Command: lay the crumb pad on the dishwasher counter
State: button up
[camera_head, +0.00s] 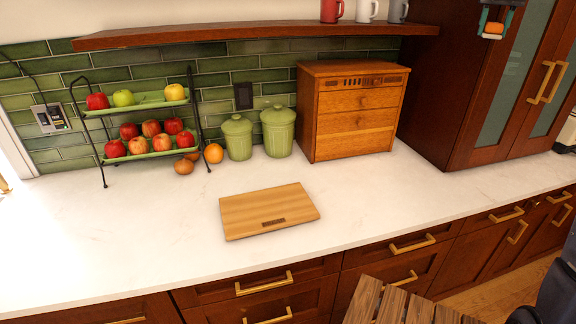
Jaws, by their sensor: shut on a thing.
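A brown wooden slatted piece, which I take for the crumb pad (392,303), shows at the bottom edge right of centre, in front of the drawers. The frame cuts off its lower part. My gripper (522,315) shows only as a dark part at the bottom edge, close to the right end of the slats. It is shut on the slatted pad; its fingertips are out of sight. The dishwasher counter (130,235) is a long white worktop, and the pad is apart from it, on the near side of its front edge.
A wooden cutting board (268,208) lies mid-counter. Behind stand a two-tier fruit rack (150,103), two green canisters (238,138) (277,132) and a wooden drawer box (355,110). The counter is clear left and right of the board. A tall cabinet (460,60) stands at the right.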

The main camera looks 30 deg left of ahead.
jog(key=s+a+f+n, duration=0.3)
jog(key=a+f+n, duration=0.1)
jog(key=a, duration=0.8)
jog(key=s+a+f+n, duration=0.2)
jog(key=a+f+n, duration=0.15)
jog(key=a, duration=0.85)
jog(key=s+a+f+n, duration=0.3)
jog(key=s+a+f, duration=0.3)
jog(key=a, duration=0.4)
jog(key=s+a+f+n, duration=0.3)
jog(key=s+a+n, duration=0.1)
jog(key=s+a, duration=0.5)
jog(key=n, duration=1.2)
send_over(200, 230)
notch_tip(200, 230, down, 18)
notch_tip(200, 230, down, 20)
jog(key=shift+r, duration=0.25)
jog(key=shift+f, duration=0.1)
